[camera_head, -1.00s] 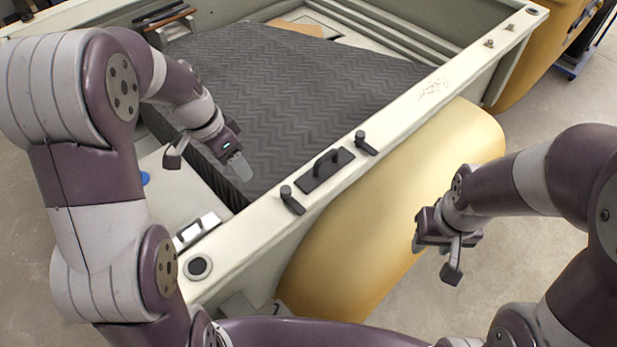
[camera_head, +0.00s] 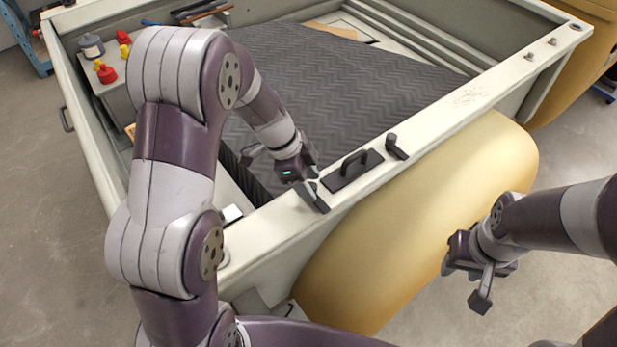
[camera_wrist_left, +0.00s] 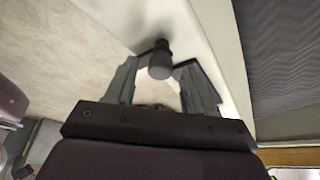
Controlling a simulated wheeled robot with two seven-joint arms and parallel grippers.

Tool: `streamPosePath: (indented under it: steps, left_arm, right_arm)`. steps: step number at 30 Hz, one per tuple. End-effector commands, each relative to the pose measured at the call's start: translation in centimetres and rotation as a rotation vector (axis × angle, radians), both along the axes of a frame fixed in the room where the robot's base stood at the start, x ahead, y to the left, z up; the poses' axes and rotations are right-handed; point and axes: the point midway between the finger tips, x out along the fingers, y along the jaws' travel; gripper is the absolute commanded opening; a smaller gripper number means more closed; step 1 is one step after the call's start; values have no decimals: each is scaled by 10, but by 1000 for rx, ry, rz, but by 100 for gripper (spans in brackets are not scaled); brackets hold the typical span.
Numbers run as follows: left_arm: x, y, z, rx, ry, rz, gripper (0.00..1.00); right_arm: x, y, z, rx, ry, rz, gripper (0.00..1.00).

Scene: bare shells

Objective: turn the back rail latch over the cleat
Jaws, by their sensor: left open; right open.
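The pale rail (camera_head: 450,108) carries a dark plate with a raised handle (camera_head: 354,168), which may be the cleat. A small dark latch (camera_head: 318,203) sits at its near-left end, and a second one (camera_head: 396,147) at its far-right end. My left gripper (camera_head: 308,182) is open at the near-left latch and partly hides it. In the left wrist view, the latch's round black knob (camera_wrist_left: 160,62) stands between my open left fingers (camera_wrist_left: 160,85); I cannot tell whether they touch it. My right gripper (camera_head: 482,270) is open and empty, outside the shell beyond the yellow fender.
The yellow fender (camera_head: 420,215) bulges outside the rail. A dark zigzag-patterned mat (camera_head: 320,80) covers the floor inside the shell. Red caps (camera_head: 106,73) and a grey bottle (camera_head: 91,45) stand on a ledge at the upper left.

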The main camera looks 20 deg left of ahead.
Motion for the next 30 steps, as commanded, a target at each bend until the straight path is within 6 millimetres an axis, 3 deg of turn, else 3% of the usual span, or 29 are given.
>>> streamPosePath:
  steps: [8, 12, 13, 22, 30]
  left_arm:
    - [0, -1, -3, 0, -1, 1, 51]
    - [0, -1, -2, 0, -1, 1, 5]
    - [0, -1, -2, 0, -1, 1, 0]
    - [0, -1, -4, 0, 0, 28, 0]
    - [-1, -1, -8, 2, -3, 177, 0]
  right_arm:
    - [0, 0, 0, 0, 0, 0, 43]
    - [0, 0, 0, 0, 0, 0, 43]
    - [0, 0, 0, 0, 0, 0, 43]
    - [0, 0, -6, 0, 0, 0, 43]
    - [0, 0, -32, 0, 0, 0, 43]
